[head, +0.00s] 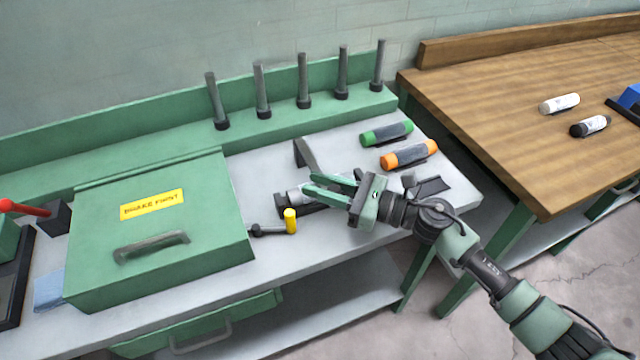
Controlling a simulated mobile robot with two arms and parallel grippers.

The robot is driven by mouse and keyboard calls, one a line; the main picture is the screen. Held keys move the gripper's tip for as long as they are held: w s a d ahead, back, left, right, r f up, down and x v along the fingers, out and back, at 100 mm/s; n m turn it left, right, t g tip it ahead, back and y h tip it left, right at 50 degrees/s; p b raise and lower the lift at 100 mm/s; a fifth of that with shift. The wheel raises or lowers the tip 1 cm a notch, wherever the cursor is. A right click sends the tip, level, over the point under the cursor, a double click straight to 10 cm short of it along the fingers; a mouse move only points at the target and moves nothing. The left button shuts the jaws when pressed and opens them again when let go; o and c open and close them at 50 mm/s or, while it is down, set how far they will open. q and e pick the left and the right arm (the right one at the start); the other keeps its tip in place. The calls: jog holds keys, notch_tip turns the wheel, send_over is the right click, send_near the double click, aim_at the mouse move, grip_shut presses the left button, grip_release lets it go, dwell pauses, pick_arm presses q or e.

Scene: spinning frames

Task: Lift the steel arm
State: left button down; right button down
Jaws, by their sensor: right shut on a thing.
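The steel arm (303,152) is a dark grey angled bar at the middle of the grey bench, in the head view. Its upper end stands clear above the bench, and its lower part runs down behind my right gripper. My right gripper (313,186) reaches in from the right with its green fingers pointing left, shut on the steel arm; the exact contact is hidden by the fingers. A silver cylinder (293,198) in a dark mount lies just under and left of the fingertips. My left gripper is not in view.
A dark crank with a yellow knob (290,221) sticks out in front. A green lidded box (155,240) stands to the left. Green (387,134) and orange (408,155) rolls lie behind right. Several grey pegs stand along the back ledge. A wooden table (510,100) is at right.

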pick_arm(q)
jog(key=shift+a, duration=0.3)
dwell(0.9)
